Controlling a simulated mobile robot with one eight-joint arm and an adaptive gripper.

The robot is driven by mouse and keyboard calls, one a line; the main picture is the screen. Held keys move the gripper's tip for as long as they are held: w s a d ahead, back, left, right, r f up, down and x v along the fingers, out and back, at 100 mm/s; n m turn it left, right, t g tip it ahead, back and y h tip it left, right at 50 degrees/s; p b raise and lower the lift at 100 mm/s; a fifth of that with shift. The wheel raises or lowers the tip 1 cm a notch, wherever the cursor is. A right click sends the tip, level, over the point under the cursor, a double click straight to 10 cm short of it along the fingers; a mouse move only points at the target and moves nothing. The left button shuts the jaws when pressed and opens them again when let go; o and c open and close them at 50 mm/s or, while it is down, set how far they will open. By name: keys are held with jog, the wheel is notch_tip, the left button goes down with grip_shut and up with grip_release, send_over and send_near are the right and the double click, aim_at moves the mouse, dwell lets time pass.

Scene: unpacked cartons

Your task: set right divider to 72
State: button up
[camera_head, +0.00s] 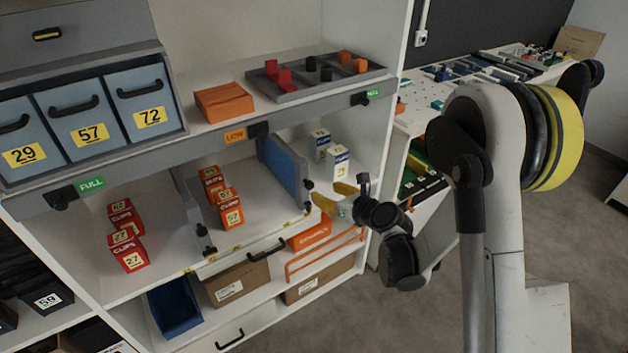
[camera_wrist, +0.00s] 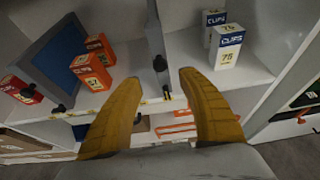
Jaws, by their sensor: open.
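The right divider (camera_head: 283,172) is an upright panel with a blue face and dark knobs on its front edge. It stands on the middle shelf between orange-red boxes and white-blue boxes. In the wrist view the divider (camera_wrist: 157,45) appears nearly edge-on, its lower end just beyond my fingertips. My gripper (camera_head: 328,199) has yellow fingers, open, in front of the divider's front edge. The wrist view shows the gripper (camera_wrist: 160,79) empty, the divider's front roughly centred between the fingers. I cannot tell whether they touch. The shelf's front edge (camera_head: 237,247) carries small yellow marks, too small to read.
The left divider (camera_wrist: 62,50) stands left of the orange boxes (camera_wrist: 90,68). White boxes (camera_wrist: 226,46) stand close on the right, before the shelf's side wall. Above are blue-grey bins (camera_head: 145,98), one labelled 72. A lower shelf holds a blue bin (camera_head: 174,308) and cartons.

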aim_at(311, 185)
jog(key=b+x, duration=0.3)
jog(key=x, duration=0.7)
grip_shut()
